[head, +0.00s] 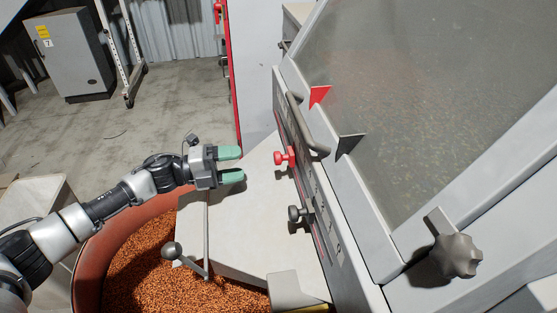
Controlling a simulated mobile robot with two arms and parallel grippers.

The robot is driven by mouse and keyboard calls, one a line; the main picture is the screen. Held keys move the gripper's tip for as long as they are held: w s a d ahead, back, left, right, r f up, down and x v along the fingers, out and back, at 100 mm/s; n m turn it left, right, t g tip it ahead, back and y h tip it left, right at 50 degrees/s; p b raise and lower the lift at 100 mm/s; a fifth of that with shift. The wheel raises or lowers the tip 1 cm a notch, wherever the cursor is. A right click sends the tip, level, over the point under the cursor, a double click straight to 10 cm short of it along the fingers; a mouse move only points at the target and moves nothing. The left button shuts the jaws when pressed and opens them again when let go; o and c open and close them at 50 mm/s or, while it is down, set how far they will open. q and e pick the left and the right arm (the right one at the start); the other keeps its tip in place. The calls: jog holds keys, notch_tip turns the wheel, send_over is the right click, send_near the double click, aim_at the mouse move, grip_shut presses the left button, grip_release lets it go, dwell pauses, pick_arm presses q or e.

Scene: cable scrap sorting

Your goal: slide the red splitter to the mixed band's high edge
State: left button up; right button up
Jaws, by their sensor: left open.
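The red splitter shows as a red knob (284,157) on the slotted rail (297,174) along the machine's side, with a red pointed flag (319,96) above it over the deck's edge. A black knob (295,214) sits lower on the same rail, with a dark flag (349,144). My left gripper (239,164) is open and empty, its two green fingers pointing right toward the red knob, with a gap between. The mixed band's edges cannot be made out on the hazy deck (420,90). My right gripper is not in view.
A grey bar handle (308,125) runs close beside the red knob. A ball-ended lever (172,250) stands below my left gripper. A bin of copper-coloured granules (150,270) lies lower left. A large star knob (457,256) is at right.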

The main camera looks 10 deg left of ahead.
aim_at(277, 159)
pick_arm(q)
jog(key=p+x, duration=0.1)
jog(key=x, duration=0.9)
jog(key=shift+d+r, duration=0.15)
jog(key=shift+d, duration=0.05)
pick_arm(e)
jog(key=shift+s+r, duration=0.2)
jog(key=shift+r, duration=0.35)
